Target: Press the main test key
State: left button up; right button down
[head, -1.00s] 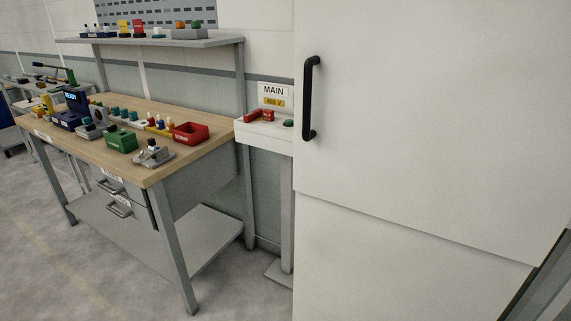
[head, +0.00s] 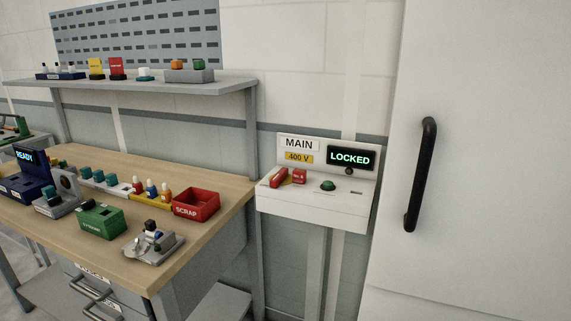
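A white panel (head: 318,212) marked MAIN and 400 V stands on a post between the workbench and a tall white cabinet. Its small dark display (head: 350,157) reads LOCKED. A green round button (head: 327,185) sits on the panel's sloped top, right of centre. To its left lies a red lever-like part (head: 278,178) next to a small red block with white lettering (head: 299,176). No label on the panel reads "test", so I cannot tell which part is the main test key. Neither of my grippers shows in the head view.
The wooden workbench (head: 140,170) on the left holds a red SCRAP bin (head: 196,204), a green bin (head: 101,221) and a metal fixture (head: 150,244). The white cabinet (head: 490,150) with a black handle (head: 420,175) stands close on the right.

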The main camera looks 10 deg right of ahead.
aim_at(327, 184)
jog(key=i+j, duration=0.65)
jog(key=j, duration=0.25)
